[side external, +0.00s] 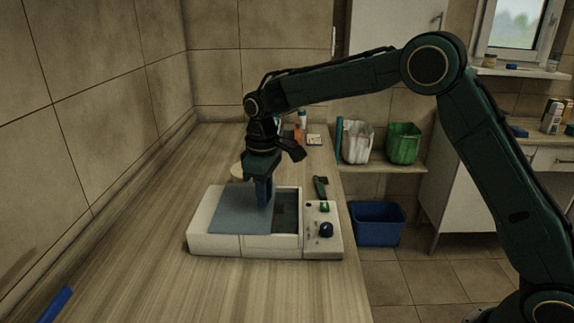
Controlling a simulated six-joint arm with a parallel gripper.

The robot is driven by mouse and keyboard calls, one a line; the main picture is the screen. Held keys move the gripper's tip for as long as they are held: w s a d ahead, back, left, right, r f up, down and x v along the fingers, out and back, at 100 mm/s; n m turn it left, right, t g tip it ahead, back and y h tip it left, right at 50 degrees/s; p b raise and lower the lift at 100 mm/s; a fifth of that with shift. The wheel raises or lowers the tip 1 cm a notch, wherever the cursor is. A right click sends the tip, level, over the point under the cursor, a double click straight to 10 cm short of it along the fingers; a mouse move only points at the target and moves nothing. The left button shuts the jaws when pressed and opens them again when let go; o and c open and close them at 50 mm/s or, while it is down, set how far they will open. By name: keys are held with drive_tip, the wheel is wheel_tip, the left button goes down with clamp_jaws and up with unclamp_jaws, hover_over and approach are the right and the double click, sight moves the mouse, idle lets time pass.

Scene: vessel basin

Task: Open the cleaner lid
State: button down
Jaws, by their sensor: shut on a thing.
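The cleaner (213,244) is a low white box on the wooden counter. Its control panel (324,238) on the right end has a dark blue knob and a green switch. The grey-blue flat lid (238,215) lies over the left and middle of the basin. A dark opening (287,212) shows at the right, between the lid and the panel. My gripper (264,200) points down at the right part of the lid and is shut on it, probably at a handle that the fingers hide.
A dark green-handled tool (320,187) lies on the counter behind the panel. Small bottles (301,121) and a pale round item (239,171) stand farther back. A blue bin (378,223) is on the floor at right. The tiled wall bounds the left; the counter in front is mostly clear.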

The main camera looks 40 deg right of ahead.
sight(249, 204)
drive_tip(key=shift+w+a+r, duration=0.1)
drive_tip(key=shift+w+a, duration=1.2)
drive_tip(key=shift+w, duration=0.05)
drive_tip(key=c, duration=1.2)
unclamp_jaws()
wheel_tip(249, 204, up, 14)
drive_tip(key=shift+s, duration=0.1)
